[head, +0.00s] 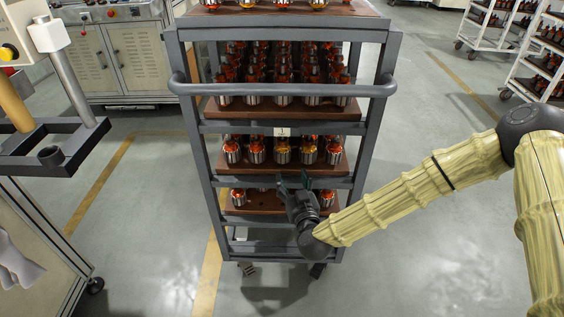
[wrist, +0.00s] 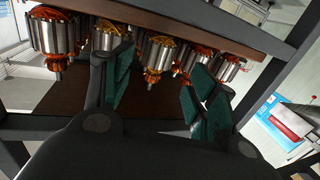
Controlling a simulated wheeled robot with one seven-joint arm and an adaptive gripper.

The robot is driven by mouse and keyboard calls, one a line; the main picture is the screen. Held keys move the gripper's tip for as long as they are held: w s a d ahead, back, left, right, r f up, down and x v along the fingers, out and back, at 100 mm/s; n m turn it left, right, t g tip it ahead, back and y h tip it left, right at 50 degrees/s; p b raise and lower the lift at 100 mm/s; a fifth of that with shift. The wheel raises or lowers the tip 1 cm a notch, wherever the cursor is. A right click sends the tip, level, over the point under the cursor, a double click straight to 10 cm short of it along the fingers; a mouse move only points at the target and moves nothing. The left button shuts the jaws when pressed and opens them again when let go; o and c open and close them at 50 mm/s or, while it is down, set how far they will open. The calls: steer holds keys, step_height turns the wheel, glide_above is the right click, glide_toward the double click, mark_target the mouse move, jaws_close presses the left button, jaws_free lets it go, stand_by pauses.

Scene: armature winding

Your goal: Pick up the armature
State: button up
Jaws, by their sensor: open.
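Armatures with silver cores and orange windings stand in rows on the trays of a grey cart. My gripper (head: 293,184) is at the front of the low tray (head: 262,205), between a left armature (head: 239,197) and a right armature (head: 326,198). The wrist view looks upside down, with the tray (wrist: 190,22) at the top. There my gripper (wrist: 160,78) is open, its green-padded fingers spread. One armature (wrist: 157,54) shows in the gap between the fingers; I see no contact. My gripper hides the middle of the low tray in the head view.
The cart's posts (head: 213,185) and handle bar (head: 283,89) frame the shelves. Another loaded tray (head: 270,168) is close above my gripper. A machine (head: 120,50) stands back left, a black-framed stand (head: 60,150) at left, white racks (head: 545,60) at right. Floor beside the cart is clear.

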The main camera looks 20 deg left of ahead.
mark_target(285, 157)
steer(key=x, duration=0.2)
steer(key=r+x, duration=0.1)
steer(key=x, duration=0.2)
steer(key=shift+r+p+x, duration=0.2)
steer(key=shift+x, duration=1.4)
steer(key=shift+r+p+x, duration=0.15)
steer(key=shift+r+x, duration=0.05)
steer(key=shift+x, duration=1.45)
steer(key=c, duration=1.1)
